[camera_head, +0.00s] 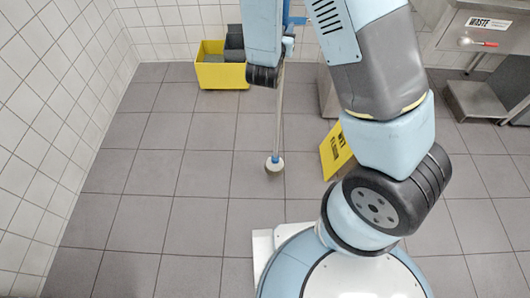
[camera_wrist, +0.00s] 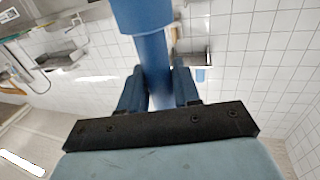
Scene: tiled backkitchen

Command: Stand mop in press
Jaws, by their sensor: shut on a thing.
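The mop hangs nearly upright in the head view, with a thin pale shaft (camera_head: 280,110) and a small blue-topped, whitish head (camera_head: 274,165). I cannot tell whether the head touches the floor. My gripper (camera_wrist: 158,88) is shut on the mop's thick blue upper handle (camera_wrist: 150,50), which passes between its two blue fingers in the wrist view. In the head view my arm hides part of the mop's top. The dark grey press (camera_head: 234,42) sits at the right end of the yellow bucket (camera_head: 221,75), against the back wall, beyond and left of the mop head.
A yellow wet-floor sign (camera_head: 336,152) stands right of the mop head, partly behind my arm. A steel unit labelled WASTE (camera_head: 490,24) and a low metal step (camera_head: 478,106) are at the right. Tiled floor (camera_head: 160,145) is clear at left and before the bucket.

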